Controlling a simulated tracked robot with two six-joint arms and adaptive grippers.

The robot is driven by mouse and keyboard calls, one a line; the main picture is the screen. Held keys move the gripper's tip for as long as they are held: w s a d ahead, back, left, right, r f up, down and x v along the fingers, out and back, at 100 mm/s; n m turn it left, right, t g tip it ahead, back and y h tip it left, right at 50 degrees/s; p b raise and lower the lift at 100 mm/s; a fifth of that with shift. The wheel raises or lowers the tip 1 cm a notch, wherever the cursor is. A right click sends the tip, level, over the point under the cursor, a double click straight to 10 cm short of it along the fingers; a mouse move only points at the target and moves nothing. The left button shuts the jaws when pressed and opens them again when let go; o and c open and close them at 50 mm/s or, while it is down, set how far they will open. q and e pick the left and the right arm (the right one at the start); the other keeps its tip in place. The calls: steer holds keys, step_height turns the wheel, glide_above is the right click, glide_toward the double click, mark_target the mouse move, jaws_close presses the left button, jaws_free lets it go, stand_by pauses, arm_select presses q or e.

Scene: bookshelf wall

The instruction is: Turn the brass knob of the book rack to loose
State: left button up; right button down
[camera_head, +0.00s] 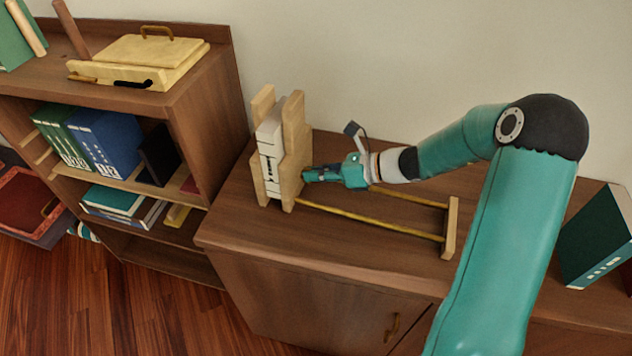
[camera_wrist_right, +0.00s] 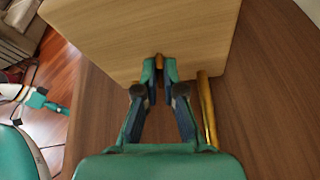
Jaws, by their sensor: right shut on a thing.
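The book rack (camera_head: 293,150) stands on the low cabinet. It has two upright wooden boards with white books between them, and two brass rails run right to a lower end board (camera_head: 450,228). My right gripper (camera_head: 306,175) is at the right face of the rack's right board. In the right wrist view its fingers (camera_wrist_right: 159,70) are shut on the small brass knob (camera_wrist_right: 159,62) on that board. Most of the knob is hidden by the fingers, and its turn cannot be read. A small teal and white part at the left of the wrist view looks like my left gripper (camera_wrist_right: 38,99); its jaws are unclear.
A bookshelf (camera_head: 205,110) stands at the left, with a pale wooden box (camera_head: 140,62) on top and blue and green binders inside. A dark green book (camera_head: 600,238) stands on the cabinet at the right. The cabinet top (camera_head: 340,255) in front of the rails is clear.

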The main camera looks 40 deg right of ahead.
steer(key=b, duration=0.1)
steer(key=n+h+b, duration=0.1)
steer(key=shift+s+f+t+b, duration=0.1)
steer(key=shift+f+t+b, duration=0.15)
steer(key=shift+t+b, duration=0.05)
steer(key=shift+a+r+n+b, duration=0.1)
steer(key=shift+r+n+b, duration=0.1)
steer(key=shift+n+b, duration=0.35)
steer(key=c, duration=1.3)
jaws_free()
steer(key=v, duration=1.2)
steer(key=shift+s+a, duration=0.1)
